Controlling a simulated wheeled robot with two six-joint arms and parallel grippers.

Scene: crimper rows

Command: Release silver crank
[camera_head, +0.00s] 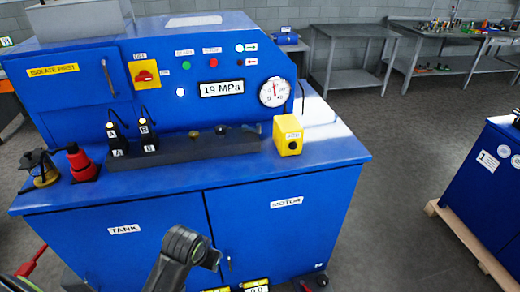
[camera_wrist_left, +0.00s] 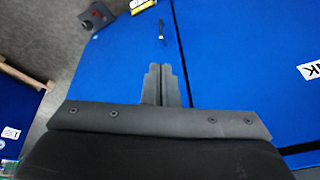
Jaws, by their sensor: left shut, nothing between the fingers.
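I cannot make out a silver crank in either view. My left gripper (camera_wrist_left: 165,85) is in the left wrist view, its two dark fingers shut together with nothing between them. It is in front of the blue cabinet doors (camera_wrist_left: 225,60), with a small door handle (camera_wrist_left: 161,30) beyond its tips. In the head view, a dark link of my arm rises at the bottom centre and covers part of the TANK door (camera_head: 95,250); the fingers do not show there. My right gripper is in neither view.
The blue press bench (camera_head: 190,180) carries a gauge (camera_head: 272,92), a yellow box (camera_head: 288,135), a red fitting (camera_head: 79,160) and two black connectors labelled A and B. Another blue unit (camera_head: 490,185) stands right, with open floor between. Grey tables (camera_head: 350,60) stand behind.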

